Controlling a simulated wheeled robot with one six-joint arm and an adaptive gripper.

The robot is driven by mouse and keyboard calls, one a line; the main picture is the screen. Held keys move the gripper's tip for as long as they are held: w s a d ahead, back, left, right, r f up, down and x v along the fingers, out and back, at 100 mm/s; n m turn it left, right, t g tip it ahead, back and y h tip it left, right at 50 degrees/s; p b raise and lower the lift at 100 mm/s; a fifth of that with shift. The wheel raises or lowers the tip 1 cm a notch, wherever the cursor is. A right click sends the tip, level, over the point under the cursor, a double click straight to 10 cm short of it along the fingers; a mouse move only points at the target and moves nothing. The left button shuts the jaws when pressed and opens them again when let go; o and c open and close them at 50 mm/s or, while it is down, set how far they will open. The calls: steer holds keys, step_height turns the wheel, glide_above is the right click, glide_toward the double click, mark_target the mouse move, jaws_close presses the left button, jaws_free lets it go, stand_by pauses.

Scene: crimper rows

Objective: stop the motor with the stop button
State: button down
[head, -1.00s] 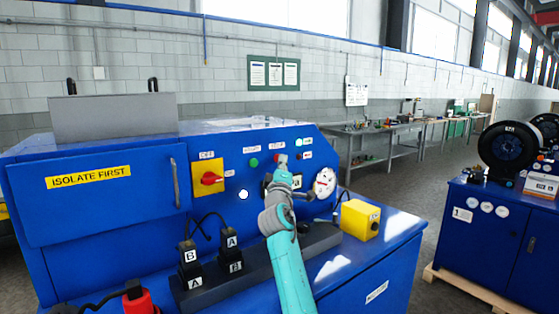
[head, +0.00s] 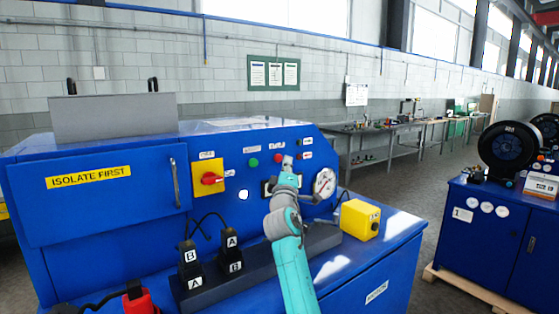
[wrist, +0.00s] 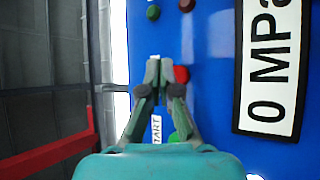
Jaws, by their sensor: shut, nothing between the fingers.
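The red stop button (head: 278,158) is on the sloped blue panel, right of the green start button (head: 253,162). My gripper (head: 287,161) is shut and empty, just right of the stop button in the head view. In the wrist view the closed fingertips (wrist: 159,62) are beside the red stop button (wrist: 181,74), with part of it behind a finger. I cannot tell whether they touch it. The green start button (wrist: 177,137) is partly hidden by a finger. The upper lamp (head: 298,142) looks dark green.
A red rotary switch (head: 210,178) on a yellow plate is left of the buttons. A round gauge (head: 325,183) and yellow box (head: 360,219) are to the right. A pressure display (wrist: 270,65) reads 0 MPa. Black plugs (head: 230,248) stand in front.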

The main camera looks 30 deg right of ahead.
steer(key=shift+s, duration=2.2)
